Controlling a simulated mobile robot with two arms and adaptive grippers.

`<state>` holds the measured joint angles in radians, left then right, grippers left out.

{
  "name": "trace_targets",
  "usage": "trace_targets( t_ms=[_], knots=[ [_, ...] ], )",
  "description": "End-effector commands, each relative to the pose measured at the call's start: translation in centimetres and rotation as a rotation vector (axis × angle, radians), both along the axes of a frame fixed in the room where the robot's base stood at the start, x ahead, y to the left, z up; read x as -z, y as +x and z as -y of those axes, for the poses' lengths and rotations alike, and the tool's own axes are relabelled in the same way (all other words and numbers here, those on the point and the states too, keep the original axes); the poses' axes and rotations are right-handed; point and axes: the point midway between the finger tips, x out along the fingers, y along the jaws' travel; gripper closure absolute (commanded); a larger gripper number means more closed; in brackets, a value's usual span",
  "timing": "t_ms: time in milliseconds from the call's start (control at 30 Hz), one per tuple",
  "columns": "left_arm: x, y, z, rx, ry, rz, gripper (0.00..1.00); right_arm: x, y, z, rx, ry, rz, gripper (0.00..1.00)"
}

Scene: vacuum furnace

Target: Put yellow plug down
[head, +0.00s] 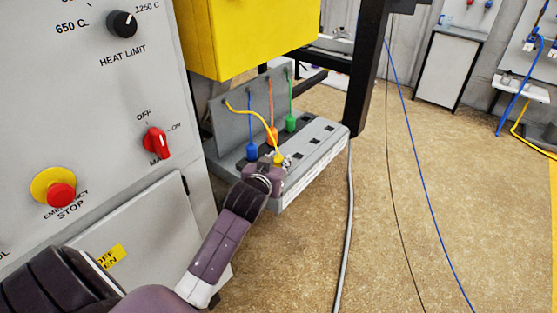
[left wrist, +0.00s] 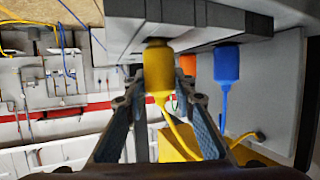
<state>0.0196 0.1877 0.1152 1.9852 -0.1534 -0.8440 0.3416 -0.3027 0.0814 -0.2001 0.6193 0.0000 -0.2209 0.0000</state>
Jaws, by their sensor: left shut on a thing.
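The yellow plug (left wrist: 158,68) is between the fingers of my left gripper (left wrist: 163,90), which is shut on it. In the left wrist view its end meets the underside of the grey socket box (left wrist: 125,22) as pictured; I cannot tell whether it is seated in a socket. In the head view my left gripper (head: 277,164) is at the front of the socket box (head: 318,168), and the yellow plug (head: 278,157) is partly hidden by it. A yellow cable runs from the plug to the back panel. My right gripper is not in view.
A blue plug (head: 252,151), an orange plug (head: 272,136) and a green plug (head: 291,122) stand upright in the box. Dark empty sockets lie to their right. The control cabinet (head: 90,130) is close on the left. A yellow box (head: 250,35) hangs above.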

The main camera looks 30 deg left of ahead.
Motion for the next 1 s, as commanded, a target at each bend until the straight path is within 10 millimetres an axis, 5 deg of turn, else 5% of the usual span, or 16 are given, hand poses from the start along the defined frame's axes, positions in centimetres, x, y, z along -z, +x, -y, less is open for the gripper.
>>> trace_targets(
  t_ms=[400, 433, 567, 1000],
  knots=[
    [0.66, 0.02, 0.01, 0.000, -0.001, 0.001, 0.99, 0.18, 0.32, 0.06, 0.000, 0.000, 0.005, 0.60],
    [0.62, 0.02, 0.00, 0.000, -0.001, 0.001, 0.74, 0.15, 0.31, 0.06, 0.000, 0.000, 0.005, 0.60],
    [0.60, 0.02, 0.00, 0.000, -0.001, 0.001, 0.59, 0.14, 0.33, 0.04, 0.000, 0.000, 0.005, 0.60],
    [-0.22, -0.37, 0.14, 0.001, 0.000, 0.000, 0.58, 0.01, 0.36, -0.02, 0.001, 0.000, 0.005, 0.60]
  ],
)
